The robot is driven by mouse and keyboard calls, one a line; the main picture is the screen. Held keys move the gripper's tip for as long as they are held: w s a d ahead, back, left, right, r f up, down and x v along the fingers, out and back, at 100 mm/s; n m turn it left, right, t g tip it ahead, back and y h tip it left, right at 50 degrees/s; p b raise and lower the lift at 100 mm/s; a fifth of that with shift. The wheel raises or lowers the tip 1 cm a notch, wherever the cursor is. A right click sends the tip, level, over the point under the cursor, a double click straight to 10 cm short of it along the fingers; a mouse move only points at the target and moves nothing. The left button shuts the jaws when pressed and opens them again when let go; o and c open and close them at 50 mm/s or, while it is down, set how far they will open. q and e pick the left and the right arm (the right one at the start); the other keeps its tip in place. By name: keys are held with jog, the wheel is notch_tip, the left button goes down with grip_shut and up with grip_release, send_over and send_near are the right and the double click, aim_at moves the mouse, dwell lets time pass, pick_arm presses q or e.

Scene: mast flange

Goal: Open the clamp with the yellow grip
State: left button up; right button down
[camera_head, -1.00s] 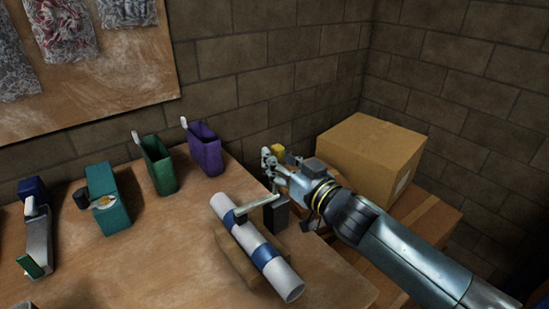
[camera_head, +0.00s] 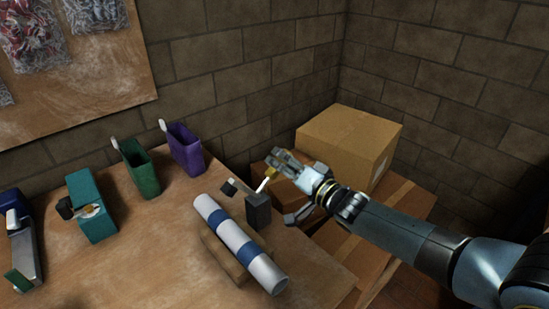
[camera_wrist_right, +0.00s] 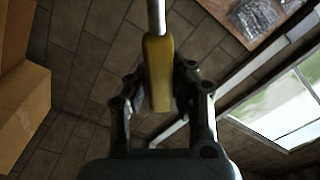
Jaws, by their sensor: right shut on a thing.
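The clamp has a dark block base (camera_head: 258,211) beside the right of a white tube with blue bands (camera_head: 238,243). Its metal lever (camera_head: 264,184) slants up from the base to the yellow grip (camera_head: 272,173). The black pad (camera_head: 229,187) of the clamp arm is up off the tube, near its far end. My right gripper (camera_head: 283,165) is shut on the yellow grip, partly hiding it. The right wrist view shows the yellow grip (camera_wrist_right: 158,72) between the two fingers, with the metal rod running up from it. My left gripper is not in view.
The tube rests on a wooden cradle (camera_head: 225,254) on the workbench (camera_head: 150,250). Purple (camera_head: 185,150) and green (camera_head: 140,170) bins and a teal box (camera_head: 92,208) stand to the left. A cardboard box (camera_head: 345,145) stands close behind my right gripper.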

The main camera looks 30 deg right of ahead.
jog(key=shift+d+f+m+b, duration=0.25)
jog(key=shift+d+f+m, duration=0.1)
jog(key=shift+f+m, duration=0.4)
jog(key=shift+d+f+m+b, duration=0.3)
jog(key=shift+f+m, duration=0.25)
jog(key=shift+m, duration=0.4)
jog(key=c, duration=1.1)
grip_release()
jog(key=shift+d, duration=0.1)
jog(key=s, duration=0.4)
jog(key=s+d, duration=0.1)
jog(key=s, duration=0.6)
jog(key=shift+s+d, duration=0.3)
jog(key=shift+s, duration=0.1)
jog(key=shift+f, duration=0.1)
